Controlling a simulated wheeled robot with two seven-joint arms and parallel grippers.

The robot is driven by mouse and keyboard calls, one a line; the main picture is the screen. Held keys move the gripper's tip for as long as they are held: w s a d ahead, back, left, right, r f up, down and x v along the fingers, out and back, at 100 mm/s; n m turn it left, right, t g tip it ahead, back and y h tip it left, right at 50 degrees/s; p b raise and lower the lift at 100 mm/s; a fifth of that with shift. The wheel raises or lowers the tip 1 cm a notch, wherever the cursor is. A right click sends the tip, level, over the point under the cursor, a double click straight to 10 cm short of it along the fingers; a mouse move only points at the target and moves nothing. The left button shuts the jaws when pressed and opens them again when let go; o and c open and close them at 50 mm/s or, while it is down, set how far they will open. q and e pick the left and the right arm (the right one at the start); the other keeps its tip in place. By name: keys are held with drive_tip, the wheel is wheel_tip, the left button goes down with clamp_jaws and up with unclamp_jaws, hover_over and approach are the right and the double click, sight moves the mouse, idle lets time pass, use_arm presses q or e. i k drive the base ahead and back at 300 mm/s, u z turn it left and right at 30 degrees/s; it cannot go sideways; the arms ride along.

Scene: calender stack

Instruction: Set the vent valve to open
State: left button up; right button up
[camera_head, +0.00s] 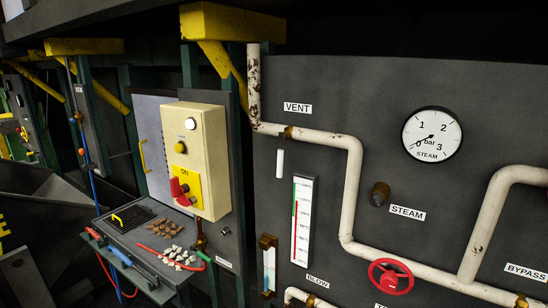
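The VENT label (298,107) is on the dark grey panel, above a white, rust-spotted pipe. A small brass fitting (287,132) sits on the pipe just below the label. A short white upright bar (280,163) shows under the fitting, with a small gap between them. I cannot tell whether the bar is the valve's handle or whether the valve is open. Neither of my grippers is in view.
A steam gauge (432,135), brown STEAM knob (379,194) and red handwheel (391,277) are to the right. A thermometer-like scale (302,220) is below. A cream switch box (198,160) juts out at left, above a cluttered shelf (125,222). Yellow beams (232,22) overhang.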

sight(282, 136)
drive_tip(key=u, duration=0.5)
drive_tip(key=k, duration=0.6)
drive_tip(key=u, duration=0.85)
drive_tip(key=i, duration=1)
drive_tip(key=z, duration=0.75)
